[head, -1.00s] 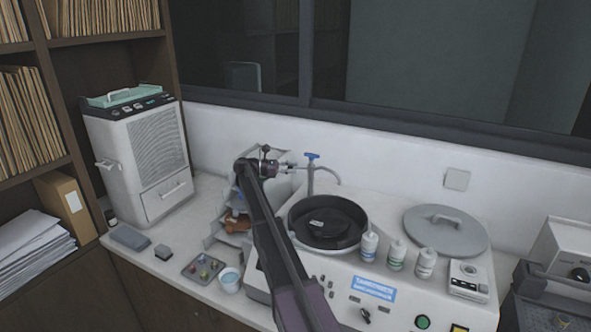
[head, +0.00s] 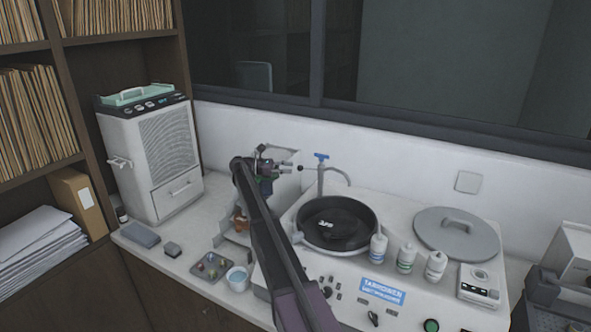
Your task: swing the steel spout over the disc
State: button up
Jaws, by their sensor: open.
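The steel spout (head: 338,170) rises behind the bowl (head: 375,238) of the machine, has a blue tap handle on top, and curves down to the right toward the bowl's back edge. The disc (head: 335,226) is dark and lies inside the black bowl, with a small pale mark on it. My gripper (head: 285,165) is at the left of the spout, at about the height of its tap in the picture. It is open and a gap shows between it and the spout. Its fingers are small and hard to make out.
Three small bottles (head: 406,258) stand in front of the bowl. A grey round lid (head: 452,232) lies to its right. A white cabinet unit (head: 150,155) stands further left.

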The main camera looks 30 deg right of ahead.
jog(key=shift+w+a, duration=0.25)
jog(key=shift+a, duration=0.2)
jog(key=shift+r, duration=0.1)
jog(key=c, duration=0.6)
jog(key=shift+s+d+r, duration=0.15)
jog(key=shift+s, duration=0.05)
grip_shut()
jog(key=s+n+t+y+p, duration=0.1)
jog(key=s+n+t, duration=0.3)
jog(key=n+t, duration=0.1)
jog(key=s+d+n+t+p, duration=0.1)
jog(key=s+n+t, duration=0.3)
jog(key=t, duration=0.3)
jog(key=s+n+t+y+p, duration=0.1)
jog(key=s+n+t, duration=0.3)
jog(key=n+t, duration=0.1)
jog(key=shift+s+d+f+n+t+y+p, duration=0.2)
jog(key=shift+s+n+t+y+p, duration=0.15)
jog(key=shift+n, duration=0.25)
jog(key=s+a+n+t+y+b, duration=0.1)
jog(key=s+a+n+t+y, duration=0.3)
jog(key=a+t, duration=0.1)
jog(key=shift+s+a+n, duration=0.4)
jog(key=shift+a, duration=0.05)
